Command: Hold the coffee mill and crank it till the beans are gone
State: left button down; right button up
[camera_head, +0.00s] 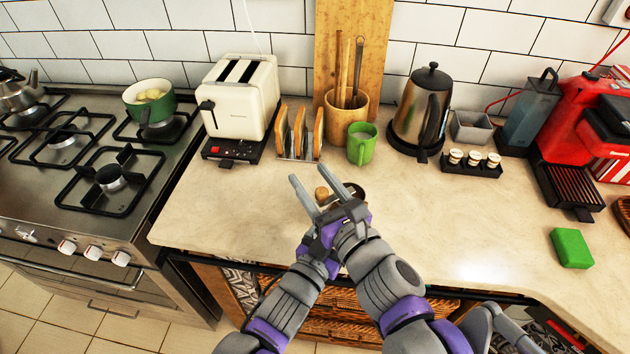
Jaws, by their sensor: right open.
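The coffee mill (321,193) stands near the front of the counter, mostly hidden behind my grippers. A brown wooden knob and part of a dark round top show. My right gripper (308,167) is open, with two grey fingers spread and pointing away over the mill area. The knob shows between its fingers, and I cannot tell whether they touch it. My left gripper (318,248) is low beside the right one, close to the mill's near side. Its fingers are hidden, so its grip cannot be seen. The beans cannot be seen.
Behind the mill are a green mug (361,146), a toast rack (298,134) and a wooden utensil pot (346,118). A kettle (420,112) and small cups (472,160) stand to the right. A green sponge (571,248) lies far right.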

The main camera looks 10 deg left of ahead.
jog(key=v, duration=1.2)
jog(key=shift+n, duration=0.3)
jog(key=c, duration=0.5)
jog(key=n, duration=0.3)
jog(key=shift+w+d+r, duration=0.2)
jog(key=shift+d+r, duration=0.05)
jog(key=shift+d, duration=0.15)
grip_shut()
jog(key=n+g+y, duration=0.4)
jog(key=n, duration=3.2)
send_near(327, 197)
jog(key=x, duration=0.7)
